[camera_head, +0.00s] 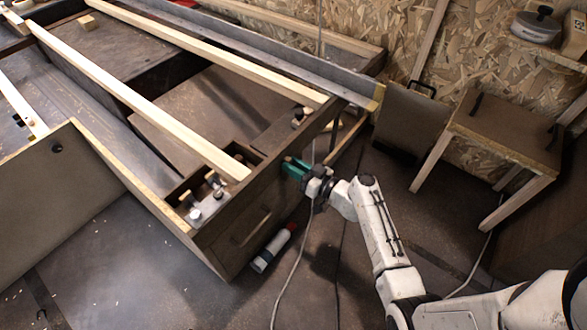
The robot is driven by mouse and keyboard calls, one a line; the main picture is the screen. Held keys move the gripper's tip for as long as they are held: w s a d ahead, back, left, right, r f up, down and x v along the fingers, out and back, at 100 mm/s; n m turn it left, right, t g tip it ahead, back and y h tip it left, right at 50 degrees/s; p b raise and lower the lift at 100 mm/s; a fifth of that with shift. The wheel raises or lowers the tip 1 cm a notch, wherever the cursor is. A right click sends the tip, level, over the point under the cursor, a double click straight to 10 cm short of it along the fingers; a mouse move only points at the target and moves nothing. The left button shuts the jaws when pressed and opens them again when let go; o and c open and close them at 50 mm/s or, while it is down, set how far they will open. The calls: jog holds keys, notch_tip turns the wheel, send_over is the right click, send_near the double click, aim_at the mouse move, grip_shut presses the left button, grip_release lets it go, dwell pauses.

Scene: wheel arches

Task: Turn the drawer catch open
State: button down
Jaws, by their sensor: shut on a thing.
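A dark wooden cabinet end (237,217) with a drawer front (243,233) stands at the middle of the view, below the bed-like frame. My gripper (292,167), with teal fingers, is at the upper right part of this face, reached from the right by my white arm. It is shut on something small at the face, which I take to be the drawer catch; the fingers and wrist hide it. The drawer front looks closed, flush with the face.
A white bottle with a red part (270,252) lies on the floor below the drawer. A thin cable (297,262) runs down near my wrist. A wooden stool-like table (508,133) stands at the right. Long pale beams (130,93) cross the frame. Dark floor is open in front.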

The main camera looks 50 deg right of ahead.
jog(key=shift+d+f+m+b, duration=0.35)
jog(key=shift+f+m, duration=0.1)
jog(key=shift+m, duration=2.1)
jog(key=shift+d+f+m+b, duration=0.35)
jog(key=shift+f+m, duration=0.05)
jog(key=shift+m, duration=2.2)
jog(key=shift+d+f+m+b, duration=0.35)
jog(key=shift+f+m, duration=0.1)
jog(key=shift+m, duration=2.1)
jog(key=c, duration=0.9)
grip_release()
jog(key=s+p, duration=0.2)
jog(key=s, duration=0.8)
jog(key=shift+s+d, duration=0.15)
jog(key=shift+s, duration=0.25)
